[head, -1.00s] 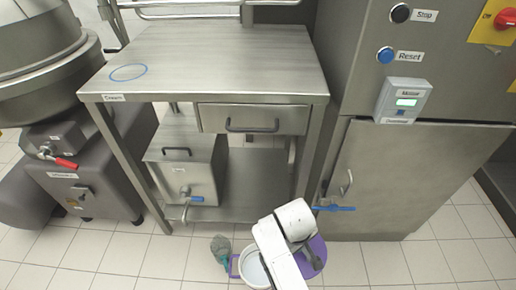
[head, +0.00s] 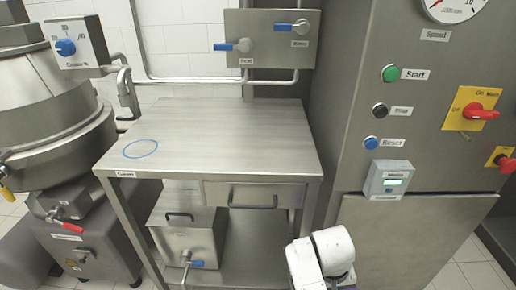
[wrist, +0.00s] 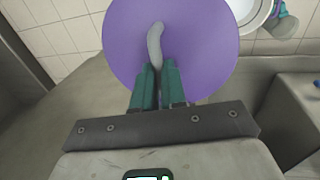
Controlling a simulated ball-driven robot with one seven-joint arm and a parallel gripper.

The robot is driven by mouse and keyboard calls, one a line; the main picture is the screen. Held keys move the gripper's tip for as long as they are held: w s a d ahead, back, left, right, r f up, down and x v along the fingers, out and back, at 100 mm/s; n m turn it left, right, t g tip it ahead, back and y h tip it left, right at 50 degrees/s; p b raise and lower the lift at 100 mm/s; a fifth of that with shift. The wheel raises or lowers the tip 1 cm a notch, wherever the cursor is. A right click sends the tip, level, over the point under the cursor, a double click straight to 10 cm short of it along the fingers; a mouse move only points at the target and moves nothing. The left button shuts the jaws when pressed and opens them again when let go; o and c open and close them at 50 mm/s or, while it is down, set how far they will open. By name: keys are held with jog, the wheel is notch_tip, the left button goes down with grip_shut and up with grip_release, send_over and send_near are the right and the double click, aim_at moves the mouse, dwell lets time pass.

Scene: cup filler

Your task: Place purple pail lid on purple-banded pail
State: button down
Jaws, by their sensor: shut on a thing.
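The purple pail lid (wrist: 195,50) is a flat round disc with a curved grey handle (wrist: 155,40), seen in the wrist view. My gripper (wrist: 157,80) has its green fingers shut on that handle and holds the lid. A white round pail (wrist: 250,12) shows in part at the top right of the wrist view, beside the lid and partly cut off by the frame edge. Its purple band cannot be made out clearly. In the head view only my white arm shows at the bottom; the lid, pail and gripper are out of that frame.
A teal and purple item (wrist: 284,20) lies next to the pail on the tiled floor. In the head view a steel table (head: 215,135) with a blue ring mark stands ahead. A control cabinet (head: 420,235) stands right and a mixer (head: 55,110) left.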

jog(key=s+r+p, duration=0.3)
jog(key=r+p, duration=0.5)
jog(key=p, duration=0.1)
jog(key=s+r+p, duration=0.3)
jog(key=r+p, duration=0.6)
jog(key=shift+s+r, duration=0.2)
jog(key=shift+r, duration=0.05)
